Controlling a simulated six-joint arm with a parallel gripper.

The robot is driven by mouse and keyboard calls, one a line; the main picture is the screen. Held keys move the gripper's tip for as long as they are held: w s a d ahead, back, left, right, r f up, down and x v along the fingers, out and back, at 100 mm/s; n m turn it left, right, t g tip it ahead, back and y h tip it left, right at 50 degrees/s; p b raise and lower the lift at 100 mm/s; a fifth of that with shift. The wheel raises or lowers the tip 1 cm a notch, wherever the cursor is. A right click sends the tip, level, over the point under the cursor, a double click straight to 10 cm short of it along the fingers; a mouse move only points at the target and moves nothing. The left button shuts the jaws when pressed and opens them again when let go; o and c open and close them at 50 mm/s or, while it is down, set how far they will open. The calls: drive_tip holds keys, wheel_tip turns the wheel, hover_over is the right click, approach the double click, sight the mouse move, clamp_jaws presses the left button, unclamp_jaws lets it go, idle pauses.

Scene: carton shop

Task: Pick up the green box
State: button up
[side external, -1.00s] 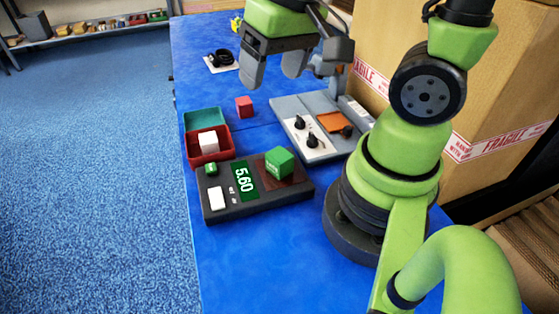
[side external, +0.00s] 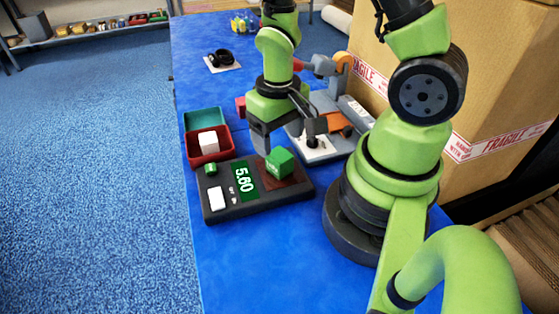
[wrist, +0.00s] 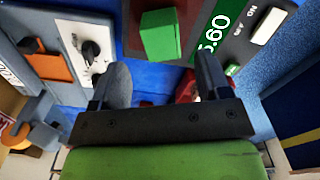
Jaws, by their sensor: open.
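The green box (side external: 280,163) sits on the dark reddish plate of a black scale (side external: 215,205), whose display reads 5.60. My gripper (side external: 287,140) is open and empty, above and just behind the green box in the side view. In the wrist view the green box (wrist: 160,37) lies at the top middle, beyond the fingertips and roughly in line with the gap between them. My gripper's two fingers (wrist: 160,78) stand wide apart there, with nothing between them.
A red open box (side external: 224,153) with a white cube (side external: 208,142) and a teal box part (side external: 205,118) stand left of my gripper. A grey device with knobs (side external: 325,153) stands right. A big carton (side external: 480,80) stands behind.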

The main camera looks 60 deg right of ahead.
sight(278, 153)
drive_tip(key=shift+a+f, duration=0.2)
drive_tip(key=shift+f, duration=2.2)
drive_tip(key=c, duration=1.1)
drive_tip(key=shift+r, duration=0.1)
